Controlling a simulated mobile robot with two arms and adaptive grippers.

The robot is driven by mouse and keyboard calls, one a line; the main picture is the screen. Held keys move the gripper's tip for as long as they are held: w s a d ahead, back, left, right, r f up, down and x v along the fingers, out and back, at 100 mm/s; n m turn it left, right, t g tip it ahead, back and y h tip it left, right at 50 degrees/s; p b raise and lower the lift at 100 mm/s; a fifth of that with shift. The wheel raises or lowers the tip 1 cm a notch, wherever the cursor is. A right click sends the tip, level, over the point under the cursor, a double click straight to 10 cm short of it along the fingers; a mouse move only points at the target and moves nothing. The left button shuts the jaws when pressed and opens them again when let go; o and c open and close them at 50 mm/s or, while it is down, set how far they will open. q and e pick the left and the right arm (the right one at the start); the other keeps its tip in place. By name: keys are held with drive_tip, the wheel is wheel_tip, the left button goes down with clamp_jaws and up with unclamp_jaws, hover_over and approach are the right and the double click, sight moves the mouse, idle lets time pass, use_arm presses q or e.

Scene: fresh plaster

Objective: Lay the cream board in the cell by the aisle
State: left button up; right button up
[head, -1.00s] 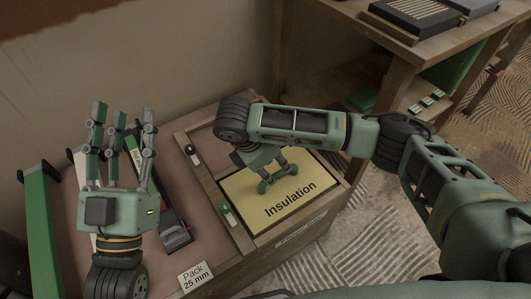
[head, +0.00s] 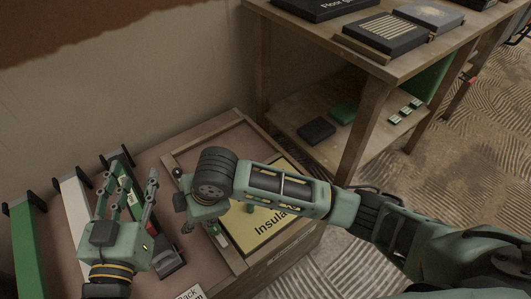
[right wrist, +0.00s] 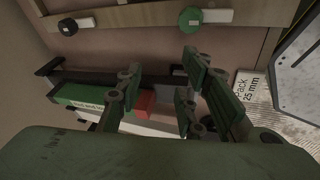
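A cream-yellow board (head: 275,235) lettered "Insulation" lies flat inside the wood-framed cell (head: 239,262) on the right of the low bench, beside the floor. My right forearm hides part of it. My right gripper (head: 205,228) is left of the board, over the cell's left wooden divider, apart from the board. In the right wrist view its fingers (right wrist: 162,85) are spread with nothing held between them. My left gripper (head: 126,192) is open and empty, fingers up, over the left part of the bench.
Long green (head: 28,250) and white (head: 74,225) pieces with black ends stand at the bench's left. A "Pack 25 mm" card (right wrist: 252,92) lies by the bench edge. A wooden shelf table (head: 345,55) with dark boxes stands behind right. Patterned floor (head: 430,190) is clear at right.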

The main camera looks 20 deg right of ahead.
drive_tip(key=a+r+m+t+y, duration=0.2)
drive_tip(key=a+r+m+y, duration=0.2)
drive_tip(key=w+d+r+m+t+y, duration=0.2)
drive_tip(key=d+r+m+t, duration=0.2)
drive_tip(key=r+m+t, duration=0.15)
drive_tip(key=s+d+r+m+t+h, duration=0.1)
drive_tip(key=d+r+m+t+h, duration=0.2)
drive_tip(key=d, duration=0.6)
drive_tip(key=s+d+r+m+t+h, duration=0.1)
drive_tip(key=d+r+m+t, duration=0.3)
drive_tip(key=d, duration=0.5)
drive_tip(key=shift+s+d+r+h, duration=0.2)
drive_tip(key=shift+d+r+h, duration=0.3)
drive_tip(key=shift+h, duration=0.4)
drive_tip(key=shift+a, duration=0.15)
